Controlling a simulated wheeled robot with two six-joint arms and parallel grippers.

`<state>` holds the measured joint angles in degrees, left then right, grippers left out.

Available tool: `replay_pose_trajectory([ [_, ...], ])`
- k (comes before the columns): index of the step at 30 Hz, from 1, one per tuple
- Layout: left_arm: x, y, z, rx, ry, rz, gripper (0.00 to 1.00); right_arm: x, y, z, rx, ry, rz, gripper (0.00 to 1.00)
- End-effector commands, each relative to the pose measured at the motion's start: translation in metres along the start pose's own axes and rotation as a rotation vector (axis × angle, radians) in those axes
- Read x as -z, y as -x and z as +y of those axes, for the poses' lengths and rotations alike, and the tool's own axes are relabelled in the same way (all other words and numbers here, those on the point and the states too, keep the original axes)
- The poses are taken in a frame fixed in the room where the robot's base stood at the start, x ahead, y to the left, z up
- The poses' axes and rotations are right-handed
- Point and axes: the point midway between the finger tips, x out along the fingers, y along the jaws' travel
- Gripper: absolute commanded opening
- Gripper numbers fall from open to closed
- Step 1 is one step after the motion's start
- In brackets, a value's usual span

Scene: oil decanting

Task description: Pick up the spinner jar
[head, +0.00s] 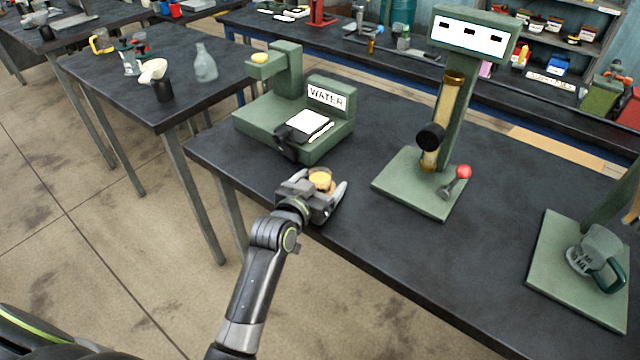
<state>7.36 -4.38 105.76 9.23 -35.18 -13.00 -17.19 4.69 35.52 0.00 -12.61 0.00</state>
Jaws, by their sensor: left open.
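A small jar with amber-yellow contents or top (321,179) stands near the front edge of the dark bench; it looks like the spinner jar. My left gripper (328,193) is open at the jar, with its fingers to either side of it. The gripper body hides the jar's lower part, and I cannot tell whether the fingers touch it. My right gripper is not in view.
A green machine labelled WATER (290,120) stands just behind the jar. A green column stand with an amber tube and a red-knobbed lever (415,185) is to the right. A glass mug (597,253) sits on a green base at far right. Bare bench (400,275) lies between.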

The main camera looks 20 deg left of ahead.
Motion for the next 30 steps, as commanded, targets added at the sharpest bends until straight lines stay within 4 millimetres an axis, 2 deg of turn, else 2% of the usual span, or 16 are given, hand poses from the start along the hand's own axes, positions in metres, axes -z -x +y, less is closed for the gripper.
replay_pose_trajectory([
  [8,-0.0001,-0.0019,-0.0001,0.000,0.000,0.000,0.79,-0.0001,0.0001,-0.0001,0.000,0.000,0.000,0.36],
  [21,-0.0019,-0.0017,-0.0001,0.000,0.000,-0.005,0.22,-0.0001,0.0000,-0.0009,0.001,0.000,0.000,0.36],
  [30,-0.0025,-0.0015,-0.0001,0.000,0.000,-0.008,0.21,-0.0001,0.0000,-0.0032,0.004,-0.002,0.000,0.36],
])
